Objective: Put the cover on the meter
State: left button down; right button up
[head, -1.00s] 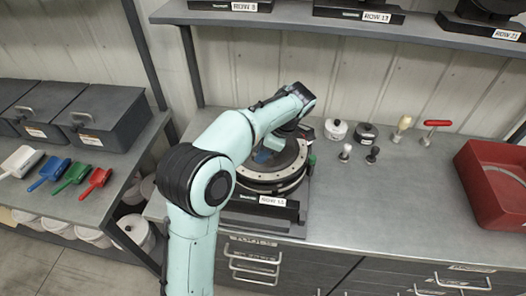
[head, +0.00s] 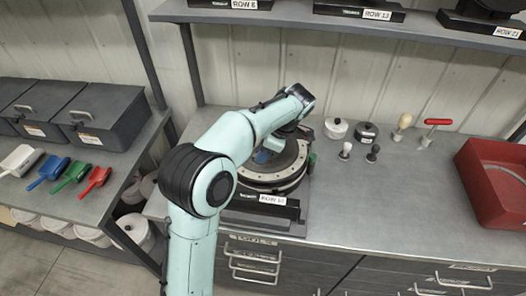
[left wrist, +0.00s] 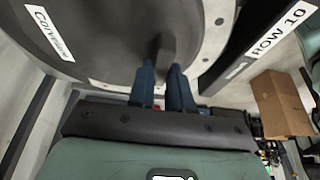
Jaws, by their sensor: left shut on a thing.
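The seed meter (head: 246,204) stands on the bench at the left end, with a ROW 10 label on its dark base. A round grey cover with a pale rim (head: 292,172) is at the top of the meter, partly hidden by my arm. In the left wrist view the wide grey cover (left wrist: 110,35) fills the upper part of the picture. My left gripper (left wrist: 164,72) has two blue fingers shut on a dark upright grip on the cover; it also shows in the head view (head: 263,156). Whether the cover is fully seated cannot be told. My right gripper is out of view.
A red tray (head: 490,170) is at far right. Coloured scoops (head: 75,172) and grey bins (head: 112,112) are at left. The bench front is clear.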

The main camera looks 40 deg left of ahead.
pick_arm(q)
jog(key=shift+f+b, duration=0.3)
jog(key=shift+f, duration=0.25)
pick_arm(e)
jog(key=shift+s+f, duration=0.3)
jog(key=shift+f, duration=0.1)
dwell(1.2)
pick_arm(q)
jog(key=c, duration=1)
grip_release()
jog(key=shift+c, duration=0.3)
jog(key=shift+r+p, duration=0.4)
jog(key=shift+r, duration=0.45)
jog(key=shift+w+r+p, duration=0.1)
jog(key=shift+r+p, duration=1.15)
jog(key=shift+r, duration=2.7)
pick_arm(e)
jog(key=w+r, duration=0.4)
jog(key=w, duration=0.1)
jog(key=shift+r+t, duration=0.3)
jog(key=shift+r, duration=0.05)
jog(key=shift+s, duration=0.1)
